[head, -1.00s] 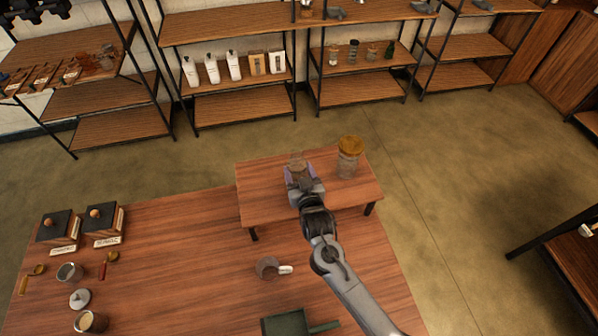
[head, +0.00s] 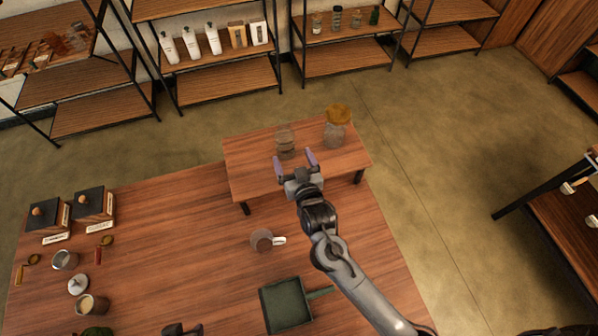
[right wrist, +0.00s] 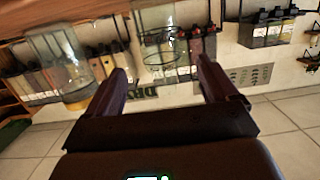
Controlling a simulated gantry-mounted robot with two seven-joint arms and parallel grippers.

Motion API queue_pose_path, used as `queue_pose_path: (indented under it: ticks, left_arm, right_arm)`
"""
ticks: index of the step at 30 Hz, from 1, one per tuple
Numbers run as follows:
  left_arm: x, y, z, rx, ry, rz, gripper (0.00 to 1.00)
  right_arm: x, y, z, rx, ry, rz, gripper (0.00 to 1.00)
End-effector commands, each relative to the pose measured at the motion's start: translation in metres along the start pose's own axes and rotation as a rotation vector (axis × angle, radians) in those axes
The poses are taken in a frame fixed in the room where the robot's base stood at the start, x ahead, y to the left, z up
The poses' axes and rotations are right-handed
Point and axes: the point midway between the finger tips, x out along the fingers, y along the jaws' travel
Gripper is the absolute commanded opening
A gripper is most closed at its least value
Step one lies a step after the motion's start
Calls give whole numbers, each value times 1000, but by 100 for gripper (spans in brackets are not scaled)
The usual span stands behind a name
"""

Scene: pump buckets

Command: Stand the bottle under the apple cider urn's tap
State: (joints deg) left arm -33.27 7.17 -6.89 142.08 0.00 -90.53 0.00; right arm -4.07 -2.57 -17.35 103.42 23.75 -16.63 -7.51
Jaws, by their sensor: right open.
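A clear glass vessel (head: 286,143), apparently the bottle, stands upright on the small raised wooden stand (head: 250,180). My right gripper (head: 295,160) is open and empty just in front of it, fingers pointing at it. In the right wrist view, upside down, the clear vessel (right wrist: 160,45) shows beyond and between the open fingers (right wrist: 165,85). A larger glass jar with an amber lid (head: 337,125) stands to its right; it also shows in the right wrist view (right wrist: 65,65). No urn tap can be made out. A dark part (head: 183,329) at the bottom edge may be my left gripper; its jaws cannot be read.
On the large table are a mug (head: 262,240), a green pan (head: 286,305), two black-lidded labelled boxes (head: 94,204), scoops and small cups (head: 65,260) at left. Shelves with white bottles (head: 190,43) stand behind. The table's middle is fairly clear.

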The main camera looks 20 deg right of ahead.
Motion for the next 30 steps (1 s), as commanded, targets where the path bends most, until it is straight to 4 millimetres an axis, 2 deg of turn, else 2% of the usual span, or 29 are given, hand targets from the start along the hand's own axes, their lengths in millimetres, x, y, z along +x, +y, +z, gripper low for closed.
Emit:
queue_pose_path:
  ticks: [1,6,14,20,23,27,30]
  left_arm:
    - [1,0,0,-2,0,1,43]
    - [1,2,0,-8,1,6,43]
    - [2,3,0,-11,2,8,43]
    - [2,2,0,-8,2,6,43]
    - [2,1,0,-5,2,3,43]
    - [2,0,0,0,1,-1,43]
    - [2,-1,0,2,1,-2,43]
  right_arm:
    - [-10,0,1,0,-2,0,87]
    - [-34,0,1,0,-1,0,87]
    - [-51,1,2,1,-13,-4,87]
    - [-74,9,28,3,-187,-65,87]
    - [-100,16,50,-9,-352,-116,87]
    - [-153,31,78,-50,-610,-173,87]
    - [-193,45,91,-93,-779,-192,87]
